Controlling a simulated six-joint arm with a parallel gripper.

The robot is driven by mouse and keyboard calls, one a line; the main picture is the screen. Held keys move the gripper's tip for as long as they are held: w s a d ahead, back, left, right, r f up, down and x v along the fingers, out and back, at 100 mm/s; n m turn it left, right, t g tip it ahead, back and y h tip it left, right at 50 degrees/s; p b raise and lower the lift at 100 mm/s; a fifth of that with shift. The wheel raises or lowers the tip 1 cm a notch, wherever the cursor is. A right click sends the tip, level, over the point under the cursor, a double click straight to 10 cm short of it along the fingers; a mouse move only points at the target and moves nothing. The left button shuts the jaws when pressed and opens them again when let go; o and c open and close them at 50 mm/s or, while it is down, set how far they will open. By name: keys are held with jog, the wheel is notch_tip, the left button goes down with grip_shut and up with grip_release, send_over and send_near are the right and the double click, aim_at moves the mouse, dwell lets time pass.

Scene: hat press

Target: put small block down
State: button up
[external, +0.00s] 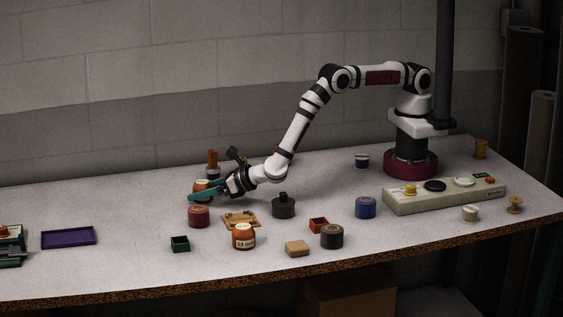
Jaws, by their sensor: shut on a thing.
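My gripper (198,196), with teal fingers, is low over the left-middle of the table and points left. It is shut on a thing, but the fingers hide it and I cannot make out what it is. An orange jar (202,184) shows just behind the fingers; I cannot tell whether they touch it. A small tan block (297,248) lies on the table near the front edge, well to the right of my gripper and apart from it. I cannot tell whether it is the task's block.
A dark red pot (199,216) stands just in front of my gripper. A wooden tray (240,220), orange jar (244,237), dark lidded pot (284,207) and green box (180,244) are nearby. A purple tray (69,237) lies left, with bare table between. A button panel (445,196) is right.

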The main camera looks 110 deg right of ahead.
jog(key=shift+f, duration=0.1)
jog(key=o, duration=1.4)
